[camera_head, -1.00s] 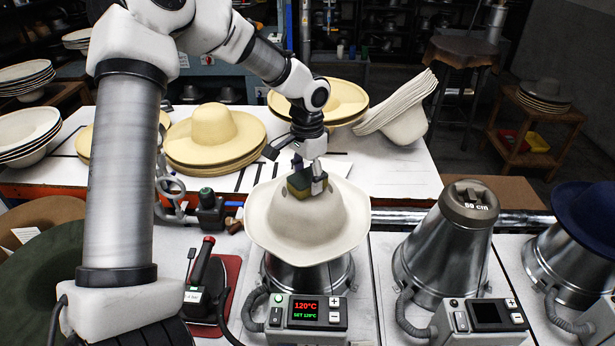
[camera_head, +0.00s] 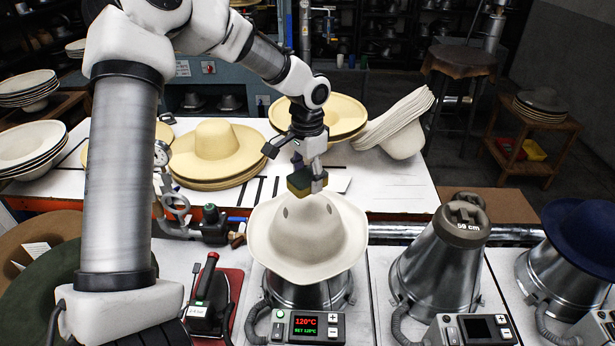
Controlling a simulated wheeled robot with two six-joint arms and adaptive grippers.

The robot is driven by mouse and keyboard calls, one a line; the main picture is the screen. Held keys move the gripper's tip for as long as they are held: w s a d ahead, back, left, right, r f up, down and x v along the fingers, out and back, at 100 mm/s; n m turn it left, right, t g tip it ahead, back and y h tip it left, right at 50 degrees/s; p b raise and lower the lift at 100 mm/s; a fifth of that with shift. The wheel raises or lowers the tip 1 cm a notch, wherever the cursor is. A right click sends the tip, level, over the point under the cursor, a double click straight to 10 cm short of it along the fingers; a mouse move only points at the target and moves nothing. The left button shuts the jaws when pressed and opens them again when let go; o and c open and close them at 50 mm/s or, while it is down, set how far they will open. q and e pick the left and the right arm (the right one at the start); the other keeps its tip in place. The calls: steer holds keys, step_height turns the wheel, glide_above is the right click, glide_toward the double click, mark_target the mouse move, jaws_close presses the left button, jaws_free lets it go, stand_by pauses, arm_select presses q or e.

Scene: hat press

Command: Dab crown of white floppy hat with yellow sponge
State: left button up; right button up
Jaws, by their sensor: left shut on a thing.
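The white floppy hat (camera_head: 304,238) sits crown up on a metal heated press (camera_head: 308,291) in the middle of the head view. Two darker spots show near the top of its crown. My left gripper (camera_head: 307,184) is shut on the sponge (camera_head: 299,183), which looks yellow with a dark green layer. The sponge is just above the top of the crown; a small gap seems to show, but contact is hard to judge. My right gripper is not in view.
A control box (camera_head: 308,326) reading 120°C stands in front of the press. An iron (camera_head: 207,290) rests on a red pad at left. A bare metal form (camera_head: 441,262) and a navy hat (camera_head: 585,236) stand at right. Straw hats (camera_head: 216,152) are stacked behind.

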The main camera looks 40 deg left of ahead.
mark_target(307, 209)
arm_select(q)
steer(key=shift+f+b, duration=1.5)
steer(key=shift+f, duration=1.5)
steer(key=shift+f, duration=0.5)
step_height(307, 209, up, 2)
steer(key=shift+r+p, duration=0.15)
steer(key=shift+p, duration=1)
step_height(307, 209, up, 2)
steer(key=shift+r+p, duration=0.15)
steer(key=shift+p, duration=0.25)
steer(key=shift+r, duration=1.2)
